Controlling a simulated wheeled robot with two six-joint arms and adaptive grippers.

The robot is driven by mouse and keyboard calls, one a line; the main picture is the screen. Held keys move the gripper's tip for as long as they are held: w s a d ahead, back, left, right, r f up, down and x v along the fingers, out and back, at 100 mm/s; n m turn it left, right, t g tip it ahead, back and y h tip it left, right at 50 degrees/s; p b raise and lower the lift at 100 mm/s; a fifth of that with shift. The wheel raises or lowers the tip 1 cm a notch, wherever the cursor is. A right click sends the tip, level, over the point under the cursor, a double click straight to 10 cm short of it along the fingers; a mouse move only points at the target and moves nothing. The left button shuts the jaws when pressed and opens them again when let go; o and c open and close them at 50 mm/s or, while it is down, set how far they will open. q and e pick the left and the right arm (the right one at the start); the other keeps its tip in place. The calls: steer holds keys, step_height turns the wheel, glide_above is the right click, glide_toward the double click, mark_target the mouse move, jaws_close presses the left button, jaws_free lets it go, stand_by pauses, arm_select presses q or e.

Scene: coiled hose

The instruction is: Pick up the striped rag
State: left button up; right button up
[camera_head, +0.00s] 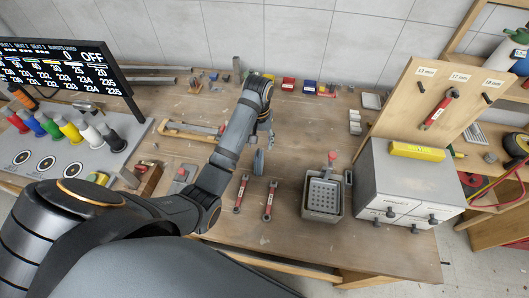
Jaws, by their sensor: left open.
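I cannot make out a striped rag anywhere in the head view. My left gripper (267,130) is over the middle of the wooden workbench (310,145), at the end of my left arm, which reaches in from the left. It is small and partly hidden by my wrist. It looks open, with nothing seen between its fingers. My left arm covers part of the bench's left and middle. My right gripper is not in view.
Two red-handled wrenches (240,193) (269,200) lie near the front edge. A grey perforated basket (323,195) stands right of them, beside a grey drawer cabinet (410,190). Small colored boxes (309,87) line the back.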

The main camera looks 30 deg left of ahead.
mark_target(259, 152)
arm_select(q)
steer(key=shift+s+f+b, duration=0.25)
steer(key=shift+s+b, duration=0.25)
steer(key=shift+f+b, duration=0.7)
steer(key=f+b, duration=0.2)
steer(key=f, duration=0.1)
steer(key=shift+w+b, duration=0.3)
steer(key=shift+b, duration=0.05)
steer(key=shift+f, duration=0.25)
steer(key=shift+s+f, duration=0.1)
steer(key=shift+f, duration=0.05)
steer(key=f, duration=0.2)
steer(key=f+p, duration=0.1)
steer(key=shift+s+f, duration=0.35)
steer(key=shift+s, duration=0.05)
steer(key=shift+f, duration=0.45)
jaws_close()
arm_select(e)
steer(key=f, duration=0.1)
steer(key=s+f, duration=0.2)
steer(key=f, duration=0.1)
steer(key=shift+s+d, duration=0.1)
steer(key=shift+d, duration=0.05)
